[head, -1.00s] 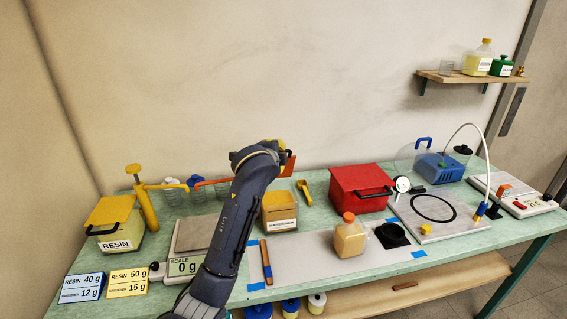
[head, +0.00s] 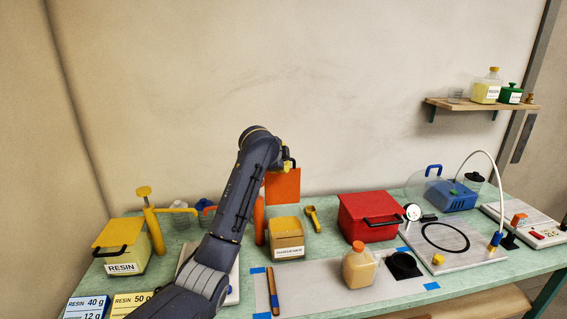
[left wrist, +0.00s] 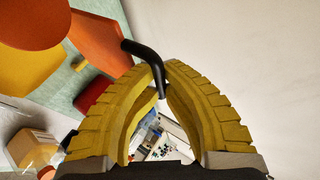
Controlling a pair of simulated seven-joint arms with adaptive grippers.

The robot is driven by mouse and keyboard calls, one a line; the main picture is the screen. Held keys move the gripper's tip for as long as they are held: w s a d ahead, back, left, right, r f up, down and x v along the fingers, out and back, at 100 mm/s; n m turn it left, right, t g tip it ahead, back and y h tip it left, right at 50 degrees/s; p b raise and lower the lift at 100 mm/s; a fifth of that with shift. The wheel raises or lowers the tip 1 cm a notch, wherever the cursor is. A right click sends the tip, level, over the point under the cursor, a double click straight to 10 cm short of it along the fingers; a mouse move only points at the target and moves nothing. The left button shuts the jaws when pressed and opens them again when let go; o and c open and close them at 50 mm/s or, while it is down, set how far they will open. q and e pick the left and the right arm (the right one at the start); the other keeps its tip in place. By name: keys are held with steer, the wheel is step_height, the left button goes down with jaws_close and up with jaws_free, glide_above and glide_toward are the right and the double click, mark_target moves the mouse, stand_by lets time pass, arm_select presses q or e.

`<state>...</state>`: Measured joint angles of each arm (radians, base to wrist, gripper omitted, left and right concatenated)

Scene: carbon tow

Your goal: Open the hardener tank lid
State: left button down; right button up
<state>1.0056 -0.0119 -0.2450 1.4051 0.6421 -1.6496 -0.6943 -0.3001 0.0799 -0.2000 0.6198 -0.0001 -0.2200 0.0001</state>
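The hardener tank (head: 286,240) is a tan box with a white label, standing mid-table. The orange lid (head: 283,187) shows as an upright panel above and behind it. It also shows in the left wrist view (left wrist: 98,42), with a black bent handle (left wrist: 144,54). My left gripper (head: 288,164) is at the lid's top in the head view. Its yellow fingers (left wrist: 165,76) are closed together at the handle in the left wrist view. Whether the lid joins the tank at a hinge is hard to see. My right gripper is not in view.
An orange pump (head: 259,221) stands left of the tank and a yellow scoop (head: 312,218) right of it. A red box (head: 368,218), an orange-capped bottle (head: 359,267) and the resin tank (head: 124,258) stand farther off. My left arm crosses over the scale.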

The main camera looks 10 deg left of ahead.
arm_select(q)
steer(key=shift+w+a, duration=0.15)
steer(key=c, duration=1.5)
jaws_free()
steer(key=shift+f, duration=0.25)
steer(key=v, duration=1.2)
steer(key=shift+r, duration=0.4)
